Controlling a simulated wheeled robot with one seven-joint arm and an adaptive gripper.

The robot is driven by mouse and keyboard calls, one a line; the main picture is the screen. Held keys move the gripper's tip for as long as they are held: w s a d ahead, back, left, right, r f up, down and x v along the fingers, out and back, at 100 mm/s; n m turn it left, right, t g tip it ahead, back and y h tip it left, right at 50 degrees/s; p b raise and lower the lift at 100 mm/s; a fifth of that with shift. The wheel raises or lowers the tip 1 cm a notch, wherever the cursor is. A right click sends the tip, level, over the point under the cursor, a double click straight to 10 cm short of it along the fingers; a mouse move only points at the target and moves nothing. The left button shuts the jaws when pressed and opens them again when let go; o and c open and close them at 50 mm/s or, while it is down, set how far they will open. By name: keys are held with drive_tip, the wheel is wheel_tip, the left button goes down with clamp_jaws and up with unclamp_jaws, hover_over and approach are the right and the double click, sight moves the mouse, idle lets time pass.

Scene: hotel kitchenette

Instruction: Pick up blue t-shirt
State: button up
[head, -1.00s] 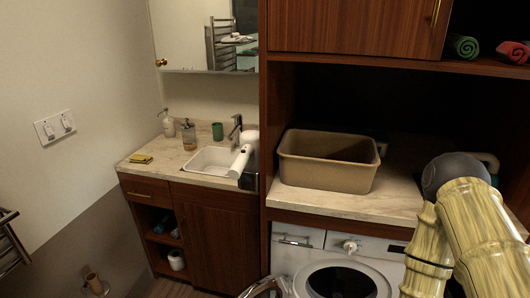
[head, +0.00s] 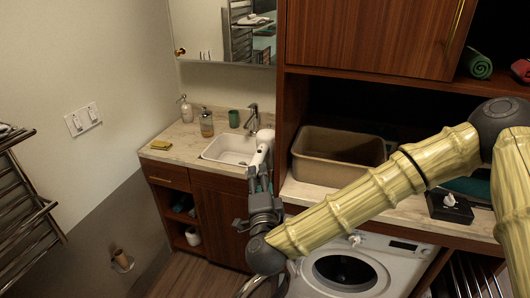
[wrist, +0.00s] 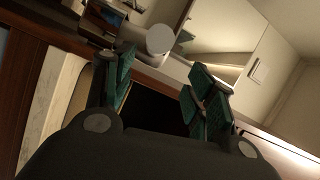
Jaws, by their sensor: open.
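I cannot make out a blue t-shirt for certain. A teal-blue cloth-like patch (head: 470,187) shows on the counter at the right in the head view, mostly hidden behind my arm. My gripper (head: 259,182) points upward in front of the sink cabinet, well to the left of that patch. In the wrist view my gripper (wrist: 160,92) has its green-padded fingers spread apart with nothing between them.
A tan bin (head: 337,160) stands on the counter above the washing machine (head: 345,270). A white cylindrical object (head: 263,148) is close above my gripper, beside the sink (head: 228,150). A black box (head: 450,207) sits at the counter's front. A towel rack (head: 25,205) is at left.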

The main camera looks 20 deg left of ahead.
sight(259, 162)
drive_tip(key=shift+p+x, duration=1.1)
drive_tip(key=shift+x, duration=1.7)
drive_tip(key=shift+f+p+x, duration=0.2)
drive_tip(key=shift+p+x, duration=0.5)
drive_tip(key=shift+x, duration=0.5)
drive_tip(key=shift+f+p+x, duration=0.25)
drive_tip(key=shift+p+x, duration=0.4)
drive_tip(key=shift+x, duration=0.55)
drive_tip(key=shift+c, duration=0.3)
